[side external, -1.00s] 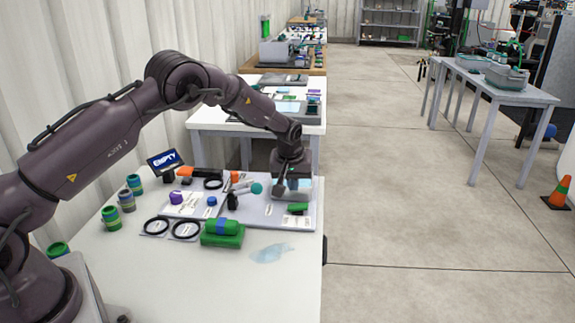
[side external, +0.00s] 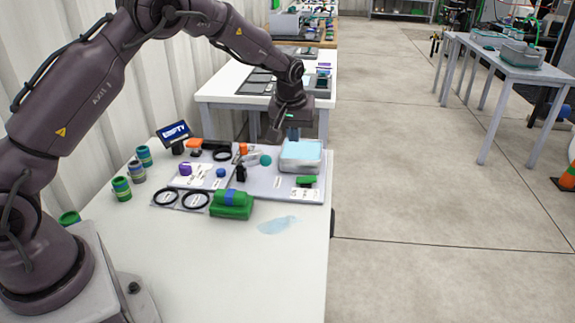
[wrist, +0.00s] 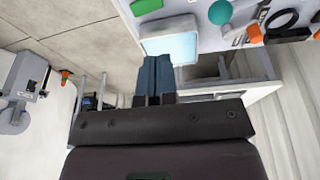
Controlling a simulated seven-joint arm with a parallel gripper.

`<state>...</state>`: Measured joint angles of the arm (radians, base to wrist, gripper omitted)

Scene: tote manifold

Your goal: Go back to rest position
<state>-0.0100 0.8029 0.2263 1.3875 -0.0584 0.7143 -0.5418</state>
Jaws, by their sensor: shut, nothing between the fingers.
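My gripper (side external: 292,134) is above the far right part of the white work table (side external: 200,275), over a grey tote with a pale blue inside (side external: 301,156). Its fingers are shut with nothing between them. In the wrist view the closed fingers (wrist: 154,72) point toward the tote (wrist: 172,46), which sits on the light board, and a gap seems to lie between them. The arm is bent high over the table.
A green block with a blue band (side external: 231,204), black rings (side external: 196,200), small jars (side external: 121,188) and an "EMPTY" sign (side external: 174,132) are on the table. A small green part (side external: 306,181) lies before the tote. The table's front is mostly clear, with a pale blue patch (side external: 277,225).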

